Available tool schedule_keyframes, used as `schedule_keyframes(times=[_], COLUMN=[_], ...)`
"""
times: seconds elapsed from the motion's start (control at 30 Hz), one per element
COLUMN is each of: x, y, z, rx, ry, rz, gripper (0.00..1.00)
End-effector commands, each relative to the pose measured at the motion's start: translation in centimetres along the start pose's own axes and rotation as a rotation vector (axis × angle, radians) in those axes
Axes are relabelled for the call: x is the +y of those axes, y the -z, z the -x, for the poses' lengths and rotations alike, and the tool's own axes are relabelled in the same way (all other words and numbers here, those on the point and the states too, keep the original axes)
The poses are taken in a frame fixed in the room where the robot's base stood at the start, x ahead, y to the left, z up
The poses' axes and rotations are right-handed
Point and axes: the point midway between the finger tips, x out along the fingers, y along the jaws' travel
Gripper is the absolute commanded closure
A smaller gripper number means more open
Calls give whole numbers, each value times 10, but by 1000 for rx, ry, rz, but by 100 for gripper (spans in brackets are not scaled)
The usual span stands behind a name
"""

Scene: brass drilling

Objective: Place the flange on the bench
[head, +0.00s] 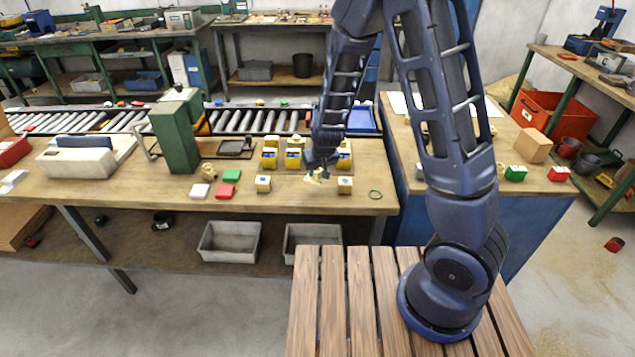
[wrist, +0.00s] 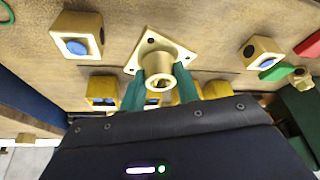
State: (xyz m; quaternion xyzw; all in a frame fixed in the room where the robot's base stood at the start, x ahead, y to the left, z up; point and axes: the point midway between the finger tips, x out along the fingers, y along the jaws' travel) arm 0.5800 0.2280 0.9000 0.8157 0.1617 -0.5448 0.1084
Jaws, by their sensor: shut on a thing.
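The flange (wrist: 158,66) is brass, with a square plate, corner holes and a round hollow collar. In the wrist view my gripper (wrist: 160,88) has its green fingers on both sides of the collar and is shut on it. In the head view my gripper (head: 318,171) is low over the front part of the wooden bench (head: 330,203), and the flange shows small and pale under it. The flange's plate is close to the bench top; I cannot tell whether it touches. The underside of the plate is hidden.
Brass blocks stand left (head: 263,183) and right (head: 345,184) of the flange. Yellow fixtures (head: 293,158) stand behind it. A green ring (head: 375,194) lies near the right edge. Red (head: 225,191) and green (head: 231,176) blocks and a green press (head: 175,135) are further left.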

Motion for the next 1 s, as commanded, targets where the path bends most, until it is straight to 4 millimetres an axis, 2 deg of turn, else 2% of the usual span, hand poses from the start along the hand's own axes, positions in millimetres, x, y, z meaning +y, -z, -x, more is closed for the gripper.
schedule_keyframes(times=[0.47,0.73,1.0], x=[1,0,0], y=[-8,-18,-20], z=[-21,-44,-49], rx=[-1,-2,1], ry=[0,0,1], rz=[-1,0,0], gripper=[100,100,100])
